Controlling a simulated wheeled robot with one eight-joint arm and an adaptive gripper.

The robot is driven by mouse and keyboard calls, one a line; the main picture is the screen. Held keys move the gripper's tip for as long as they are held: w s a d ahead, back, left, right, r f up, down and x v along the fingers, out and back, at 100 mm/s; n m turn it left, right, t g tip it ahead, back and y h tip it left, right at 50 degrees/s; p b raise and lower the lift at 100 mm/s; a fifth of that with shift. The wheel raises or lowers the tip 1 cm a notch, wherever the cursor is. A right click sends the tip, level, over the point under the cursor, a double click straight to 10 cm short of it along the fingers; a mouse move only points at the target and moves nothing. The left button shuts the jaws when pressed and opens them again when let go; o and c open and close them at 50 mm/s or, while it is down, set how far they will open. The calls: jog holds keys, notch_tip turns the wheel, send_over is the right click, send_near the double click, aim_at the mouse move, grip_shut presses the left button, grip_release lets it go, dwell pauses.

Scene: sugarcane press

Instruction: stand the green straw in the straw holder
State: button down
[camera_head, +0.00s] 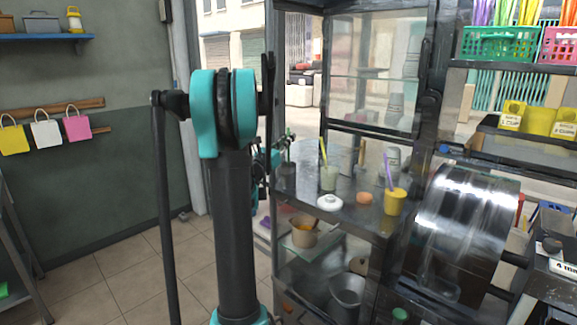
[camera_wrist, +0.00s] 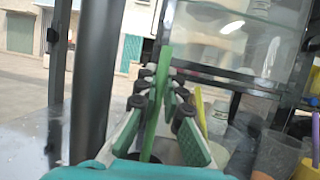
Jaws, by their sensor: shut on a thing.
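My gripper (camera_wrist: 158,108) is shut on the green straw (camera_wrist: 160,78), which stands nearly upright between its fingers. In the head view my gripper (camera_head: 280,150) is partly hidden behind my arm, at the left end of the metal counter. The top of the green straw (camera_head: 289,132) shows there as a small green tip. A dark, cup-like thing (camera_head: 285,177) is just below the gripper and may be the straw holder. In the wrist view the straw's lower end runs down to a dark rounded shape; I cannot tell whether it is inside.
A clear cup (camera_head: 328,179) with a yellow straw (camera_head: 323,152) stands right of the gripper. A white lid (camera_head: 330,202) and a yellow cup (camera_head: 396,202) with a purple straw are further right. A dark upright post (camera_wrist: 95,80) stands close at the gripper's left.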

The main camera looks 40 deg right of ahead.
jog(key=shift+f, duration=1)
jog(key=c, duration=1.6)
grip_release()
jog(key=shift+r, duration=3.5)
